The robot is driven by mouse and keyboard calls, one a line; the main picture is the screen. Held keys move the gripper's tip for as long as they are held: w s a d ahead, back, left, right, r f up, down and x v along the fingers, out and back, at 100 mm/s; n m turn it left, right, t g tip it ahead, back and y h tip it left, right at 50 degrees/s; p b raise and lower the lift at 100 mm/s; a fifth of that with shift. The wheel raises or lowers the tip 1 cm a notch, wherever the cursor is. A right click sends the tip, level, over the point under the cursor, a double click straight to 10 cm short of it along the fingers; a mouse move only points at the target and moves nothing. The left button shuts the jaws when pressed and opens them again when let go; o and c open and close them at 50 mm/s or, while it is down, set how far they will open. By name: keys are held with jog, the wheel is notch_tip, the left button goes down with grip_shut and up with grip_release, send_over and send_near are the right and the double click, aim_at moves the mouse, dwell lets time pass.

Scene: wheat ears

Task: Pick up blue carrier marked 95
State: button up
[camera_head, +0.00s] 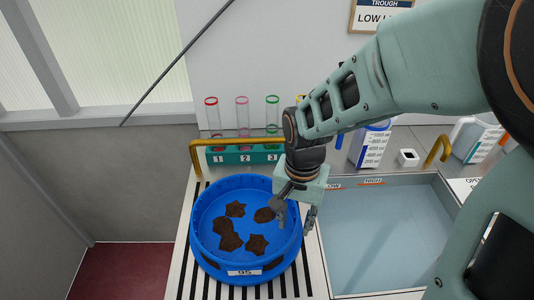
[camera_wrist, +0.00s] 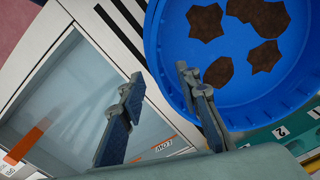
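The blue carrier (camera_head: 215,268) is a round, shallow tub with a white label reading 95 on its front wall. It stands on the striped bench and holds several brown, jagged pieces (camera_head: 236,209). My gripper (camera_head: 296,217) is at the carrier's right rim, pointing down. In the wrist view my gripper (camera_wrist: 158,80) is open. One finger shows over the carrier (camera_wrist: 168,50) and the other over the trough side, with the rim between them in the picture. I cannot tell whether either finger touches the rim.
A water trough (camera_head: 375,235) lies to the right of the carrier. A green rack (camera_head: 240,157) with numbered tubes stands behind it, with a yellow handle (camera_head: 195,155). A blue-capped bottle (camera_head: 370,147), a small white box (camera_head: 408,158) and another container (camera_head: 475,140) stand behind the trough.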

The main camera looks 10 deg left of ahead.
aim_at(294, 228)
notch_tip(294, 228, down, 4)
jog(key=shift+r+b, duration=0.1)
jog(key=shift+b, duration=1.05)
jog(key=shift+c, duration=0.5)
grip_shut()
jog(key=shift+w+r, duration=0.15)
